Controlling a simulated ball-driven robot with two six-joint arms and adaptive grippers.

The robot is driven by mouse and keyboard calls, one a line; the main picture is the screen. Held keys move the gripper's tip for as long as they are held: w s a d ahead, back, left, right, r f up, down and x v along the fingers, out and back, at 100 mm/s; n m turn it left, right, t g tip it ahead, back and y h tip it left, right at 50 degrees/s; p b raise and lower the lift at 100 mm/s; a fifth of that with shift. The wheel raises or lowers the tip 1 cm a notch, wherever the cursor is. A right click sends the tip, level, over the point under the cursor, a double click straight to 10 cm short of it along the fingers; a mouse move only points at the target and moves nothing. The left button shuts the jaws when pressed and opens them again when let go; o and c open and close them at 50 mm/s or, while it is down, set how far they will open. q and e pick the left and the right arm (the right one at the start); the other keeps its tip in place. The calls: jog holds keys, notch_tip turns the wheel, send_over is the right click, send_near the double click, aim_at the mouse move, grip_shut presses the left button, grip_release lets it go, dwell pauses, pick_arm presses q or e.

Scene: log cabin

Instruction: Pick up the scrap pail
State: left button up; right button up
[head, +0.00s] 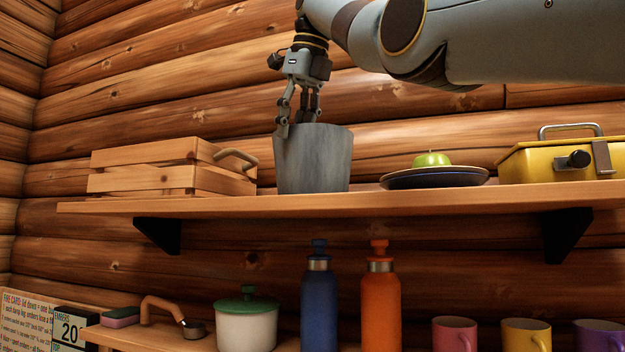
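The scrap pail (318,162), a grey metal bucket wider at the top, stands upright on the upper wooden shelf. My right gripper (298,125) points down at the pail's left rim, with its arm coming in from the top right. One finger shows outside the rim at the left; the other reaches down behind the front rim, its tip hidden. The fingers stand apart, and I cannot tell whether they touch the pail. My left gripper is not in view.
On the upper shelf (400,199), a wooden crate (140,182) stands left of the pail. A dark plate (405,180) with a green apple (432,159) and a yellow box (560,163) are to the right. Bottles, a pot and mugs stand below. The log wall is close behind.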

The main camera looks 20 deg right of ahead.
aim_at(288, 147)
jog(key=shift+x, duration=0.8)
jog(key=shift+w+a+f+p, duration=0.2)
jog(key=shift+w+f+p, duration=0.3)
jog(key=shift+p, duration=0.65)
jog(key=shift+f+p, duration=0.3)
jog(key=shift+f, duration=0.15)
jog(key=shift+w+f, duration=0.1)
jog(key=shift+f, duration=0.3)
jog(key=shift+c, duration=0.7)
jog(key=c, duration=0.4)
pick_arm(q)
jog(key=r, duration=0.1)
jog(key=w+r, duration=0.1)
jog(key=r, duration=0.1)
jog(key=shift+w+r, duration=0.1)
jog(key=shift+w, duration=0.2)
pick_arm(e)
grip_shut()
